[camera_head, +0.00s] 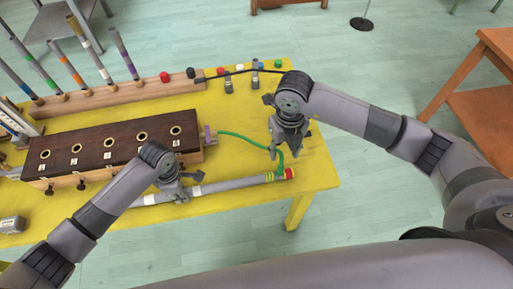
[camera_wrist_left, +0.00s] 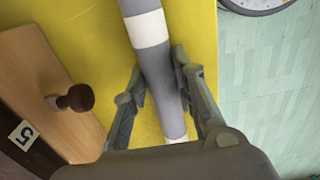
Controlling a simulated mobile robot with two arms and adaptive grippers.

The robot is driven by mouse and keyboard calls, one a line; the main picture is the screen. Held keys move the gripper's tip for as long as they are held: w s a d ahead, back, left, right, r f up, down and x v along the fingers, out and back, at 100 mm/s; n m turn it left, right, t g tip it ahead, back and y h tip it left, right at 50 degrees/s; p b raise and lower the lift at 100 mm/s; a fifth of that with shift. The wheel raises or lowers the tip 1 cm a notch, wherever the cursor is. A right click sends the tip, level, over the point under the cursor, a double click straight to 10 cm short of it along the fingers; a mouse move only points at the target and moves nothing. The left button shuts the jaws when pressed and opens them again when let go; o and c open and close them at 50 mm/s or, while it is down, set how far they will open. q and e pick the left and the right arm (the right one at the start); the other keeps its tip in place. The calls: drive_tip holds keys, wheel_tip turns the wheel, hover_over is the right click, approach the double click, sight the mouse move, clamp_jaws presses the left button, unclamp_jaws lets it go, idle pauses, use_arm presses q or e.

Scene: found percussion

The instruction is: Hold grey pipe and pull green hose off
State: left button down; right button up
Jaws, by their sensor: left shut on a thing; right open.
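The grey pipe (camera_head: 235,184) lies along the front of the yellow table, with white bands, yellow-green bands and a red end piece at its right end. My left gripper (camera_head: 181,193) is shut on the pipe; in the left wrist view the pipe (camera_wrist_left: 157,76) passes between its two fingers (camera_wrist_left: 160,93). The green hose (camera_head: 237,136) arcs from the right end of the dark wooden box to the pipe's right end. My right gripper (camera_head: 283,149) is open and points down just above the hose's right bend, partly hiding it. Contact with the hose cannot be told.
The dark wooden box (camera_head: 90,151) with several round holes sits behind the pipe. A wooden rack (camera_head: 110,96) with colour-banded tubes stands behind it. Small coloured pieces (camera_head: 240,78) and a black cable lie at the back. The yellow table (camera_head: 318,178) ends just right of the pipe.

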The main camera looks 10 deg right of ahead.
sight(281, 166)
wheel_tip(281, 166, down, 10)
drive_tip(key=m, duration=1.1)
drive_tip(key=shift+r, duration=0.2)
clamp_jaws()
idle(0.6)
drive_tip(key=shift+r, duration=0.4)
